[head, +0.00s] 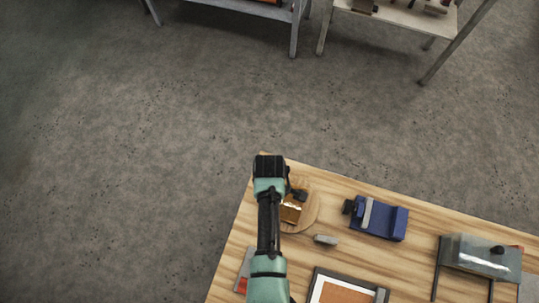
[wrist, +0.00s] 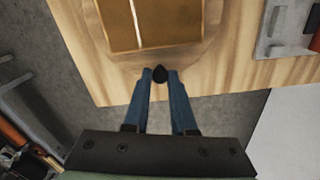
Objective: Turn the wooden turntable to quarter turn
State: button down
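The wooden turntable (head: 313,205) is a pale round disc near the far left corner of the table. A brown, gold-looking box (head: 290,213) sits on it; the box also shows at the top of the wrist view (wrist: 180,22). A small black knob (wrist: 160,74) stands at the turntable's edge (wrist: 124,60). My gripper (wrist: 160,76) has its two blue fingers on either side of this knob, and the knob fills the gap between the fingertips. In the head view my arm comes in from below and partly hides the turntable's left side.
A blue block-like fixture (head: 385,222) stands right of the turntable. A small grey piece (head: 326,240) lies just in front. A framed orange panel (head: 345,292) is nearer, and a clear-covered box (head: 482,255) stands at right. The floor beyond the table is open.

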jog(key=c, duration=0.7)
grip_release()
jog(key=shift+c, duration=0.2)
notch_tip(320, 180, up, 13)
jog(key=b, duration=0.1)
